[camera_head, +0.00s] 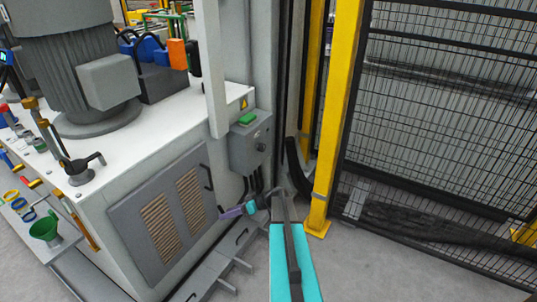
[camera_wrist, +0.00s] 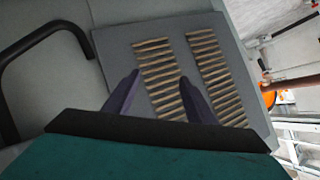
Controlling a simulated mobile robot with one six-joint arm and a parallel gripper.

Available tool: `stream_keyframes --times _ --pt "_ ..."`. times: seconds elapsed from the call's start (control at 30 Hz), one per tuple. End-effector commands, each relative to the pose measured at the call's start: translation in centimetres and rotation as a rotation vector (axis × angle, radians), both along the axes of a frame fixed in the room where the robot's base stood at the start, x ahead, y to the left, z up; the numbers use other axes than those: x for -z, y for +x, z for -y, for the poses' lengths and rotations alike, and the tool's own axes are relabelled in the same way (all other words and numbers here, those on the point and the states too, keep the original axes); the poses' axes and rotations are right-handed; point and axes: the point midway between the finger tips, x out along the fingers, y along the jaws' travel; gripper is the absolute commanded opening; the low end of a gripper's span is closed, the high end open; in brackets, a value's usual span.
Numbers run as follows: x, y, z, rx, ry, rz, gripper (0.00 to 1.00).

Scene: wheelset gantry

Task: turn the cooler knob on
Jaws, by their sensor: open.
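A small grey control box (camera_head: 242,153) is fixed at the right corner of the white machine cabinet, with a green piece on its top. A small dark round knob (camera_head: 262,147) is on the box's right-hand face; its setting is too small to read. My gripper (camera_head: 226,212), with purple fingers, is below and left of the box, in front of the cabinet's lower side and apart from the knob. In the wrist view, my gripper (camera_wrist: 160,75) is open and empty, its fingers pointing toward the vented panel (camera_wrist: 118,50). The knob does not show in that view.
The cabinet has a vented door (camera_head: 150,217) with a black handle (camera_head: 207,168). Dark cables hang under the box. A yellow post (camera_head: 335,100) and black mesh fence (camera_head: 440,110) stand to the right. A grey motor (camera_head: 70,60) stands on top. Grey floor is clear at lower right.

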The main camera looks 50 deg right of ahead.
Motion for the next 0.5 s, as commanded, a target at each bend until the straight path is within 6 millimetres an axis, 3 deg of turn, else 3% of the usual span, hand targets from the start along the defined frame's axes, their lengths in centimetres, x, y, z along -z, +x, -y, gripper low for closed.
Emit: stream_keyframes --times 0.03,0.23,0.5 --pt "-0.3 0.4 3.1 0.024 -0.016 0.058 0.51" --pt "-4.6 0.3 13.6 0.109 -0.108 0.303 0.51" --pt "-10.9 -3.2 27.1 0.235 -0.285 0.594 0.51"
